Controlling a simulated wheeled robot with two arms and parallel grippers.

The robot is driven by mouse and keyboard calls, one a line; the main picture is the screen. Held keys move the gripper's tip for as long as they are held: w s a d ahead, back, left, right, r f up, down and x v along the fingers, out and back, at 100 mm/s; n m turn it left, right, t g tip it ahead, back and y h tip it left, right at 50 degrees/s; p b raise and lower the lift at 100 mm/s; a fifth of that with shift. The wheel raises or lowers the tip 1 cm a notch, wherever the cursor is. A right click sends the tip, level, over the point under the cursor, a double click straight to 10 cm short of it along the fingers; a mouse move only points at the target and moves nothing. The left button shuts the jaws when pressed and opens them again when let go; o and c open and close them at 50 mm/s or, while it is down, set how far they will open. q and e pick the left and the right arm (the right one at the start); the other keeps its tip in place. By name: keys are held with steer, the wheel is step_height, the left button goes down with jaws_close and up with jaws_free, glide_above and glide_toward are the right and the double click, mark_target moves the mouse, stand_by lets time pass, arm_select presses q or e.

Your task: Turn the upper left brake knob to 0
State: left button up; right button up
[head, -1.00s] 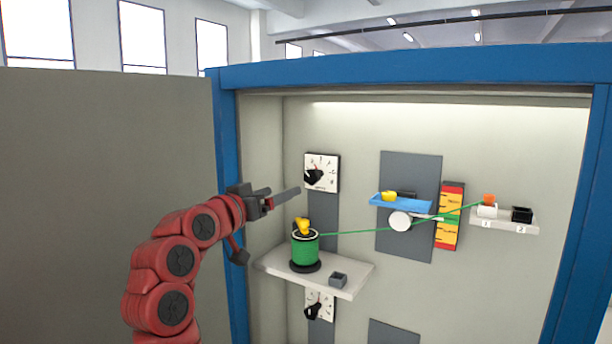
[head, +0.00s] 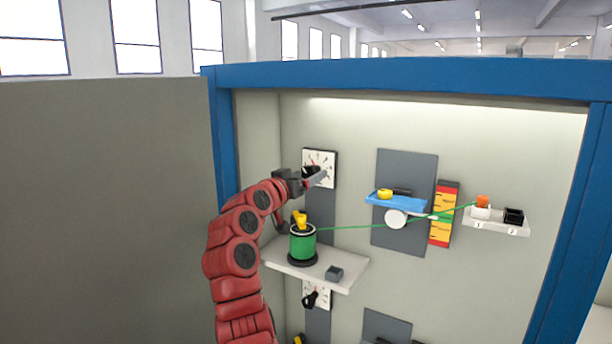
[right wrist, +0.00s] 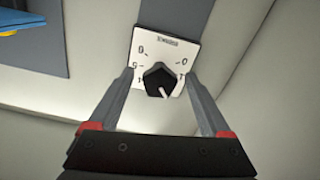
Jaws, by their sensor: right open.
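The upper left brake knob (right wrist: 158,80) is black with a white pointer and sits on a white numbered dial plate (right wrist: 172,42). In the right wrist view the plate appears upside down and the pointer points to the lower right. My right gripper (right wrist: 159,76) is open, with one finger on each side of the knob and visible gaps between. In the head view the right gripper (head: 321,175) is in front of the upper left dial (head: 318,156) and hides much of the knob. My left gripper is not in view.
A green cable (head: 365,227) runs right past a blue tray (head: 398,203). A blue frame (head: 222,150) borders the cabinet.

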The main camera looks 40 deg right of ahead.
jaws_close()
